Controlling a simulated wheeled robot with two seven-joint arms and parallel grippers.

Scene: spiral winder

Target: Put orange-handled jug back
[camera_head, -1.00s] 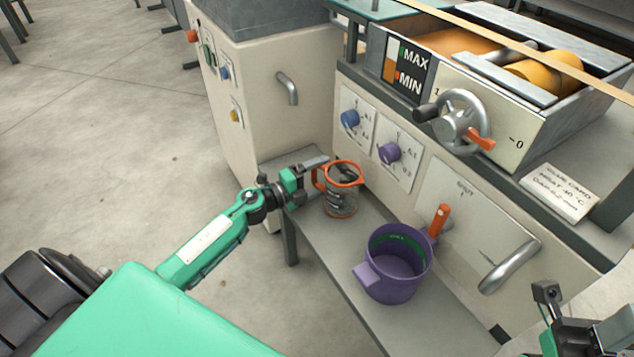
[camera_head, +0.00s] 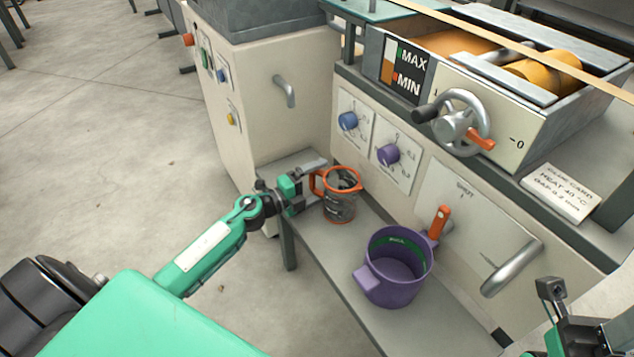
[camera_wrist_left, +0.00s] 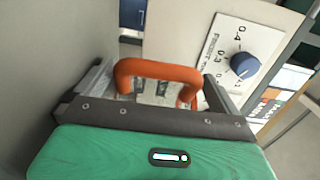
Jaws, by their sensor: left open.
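The orange-handled jug (camera_head: 341,207) is clear with an orange rim and stands upright on the narrow grey shelf (camera_head: 345,268), towards its far end. My left gripper (camera_head: 308,184) is at the jug's left side, by its handle. In the left wrist view the orange handle (camera_wrist_left: 158,72) lies between the two open fingers of my left gripper (camera_wrist_left: 150,85); I cannot tell whether either finger touches it. Part of my right gripper (camera_head: 550,310) shows at the lower right of the head view; its jaw state is unclear.
A purple pot (camera_head: 393,272) stands on the same shelf, nearer and to the right. Blue (camera_head: 347,121) and purple (camera_head: 388,155) knobs, an orange lever (camera_head: 439,221) and a metal spout (camera_head: 512,266) stick out from the machine front. The floor left of the shelf is clear.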

